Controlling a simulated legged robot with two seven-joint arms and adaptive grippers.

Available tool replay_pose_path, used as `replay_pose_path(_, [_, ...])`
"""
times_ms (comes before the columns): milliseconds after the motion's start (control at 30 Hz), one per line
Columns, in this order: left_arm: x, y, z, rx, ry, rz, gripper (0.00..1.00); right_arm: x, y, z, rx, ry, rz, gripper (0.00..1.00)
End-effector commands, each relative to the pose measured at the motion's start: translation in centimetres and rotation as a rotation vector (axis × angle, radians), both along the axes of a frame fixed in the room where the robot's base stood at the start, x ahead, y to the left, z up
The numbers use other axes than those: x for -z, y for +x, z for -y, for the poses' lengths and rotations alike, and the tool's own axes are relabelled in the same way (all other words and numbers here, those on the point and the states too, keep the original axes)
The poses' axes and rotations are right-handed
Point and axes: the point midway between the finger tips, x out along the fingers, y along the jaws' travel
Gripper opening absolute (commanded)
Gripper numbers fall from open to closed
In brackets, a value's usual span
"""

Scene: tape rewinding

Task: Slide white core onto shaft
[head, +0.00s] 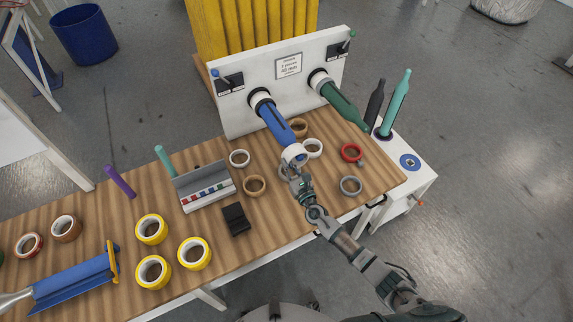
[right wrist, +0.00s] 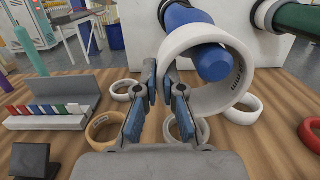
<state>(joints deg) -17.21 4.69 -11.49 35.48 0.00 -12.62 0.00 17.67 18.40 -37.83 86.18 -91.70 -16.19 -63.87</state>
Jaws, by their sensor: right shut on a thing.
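The white core (head: 294,152) is a ring at the free end of the blue shaft (head: 276,122), which sticks out from the white panel. My right gripper (head: 296,172) is shut on the core's near left wall. In the right wrist view, the fingers (right wrist: 163,88) pinch the wall of the core (right wrist: 248,82). The tip of the blue shaft (right wrist: 214,63) shows inside the ring's opening, off centre toward the top. How far the tip reaches into the core is hard to tell. My left gripper is not in view.
A green shaft (head: 342,106) stands to the right of the blue one on the white panel (head: 240,112). Loose rings, including white (head: 239,158), tan (head: 254,184), red (head: 351,152) and grey (head: 350,186), lie on the wooden table below. A card rack (head: 208,198) stands left.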

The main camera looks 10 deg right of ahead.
Motion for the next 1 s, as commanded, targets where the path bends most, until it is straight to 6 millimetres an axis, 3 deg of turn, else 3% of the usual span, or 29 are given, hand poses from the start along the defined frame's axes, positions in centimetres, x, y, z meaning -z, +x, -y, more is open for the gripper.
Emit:
replay_pose_path(67, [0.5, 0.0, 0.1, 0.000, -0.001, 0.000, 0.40, 0.4, 0.0, 0.1, 0.000, 0.000, 0.001, 0.00])
replay_pose_path(200, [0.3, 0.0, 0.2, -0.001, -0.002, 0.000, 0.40, 0.3, 0.0, 0.1, 0.000, 0.000, 0.001, 0.36])
replay_pose_path(567, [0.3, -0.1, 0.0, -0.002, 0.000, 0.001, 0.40, 0.4, -0.4, 0.2, 0.000, 0.001, -0.001, 0.36])
replay_pose_path(667, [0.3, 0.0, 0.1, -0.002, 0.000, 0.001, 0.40, 0.7, -1.6, 0.7, 0.000, 0.000, -0.003, 0.36])
replay_pose_path(1000, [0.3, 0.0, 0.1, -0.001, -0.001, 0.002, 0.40, 1.5, -8.4, 3.0, -0.001, -0.003, -0.002, 0.36])
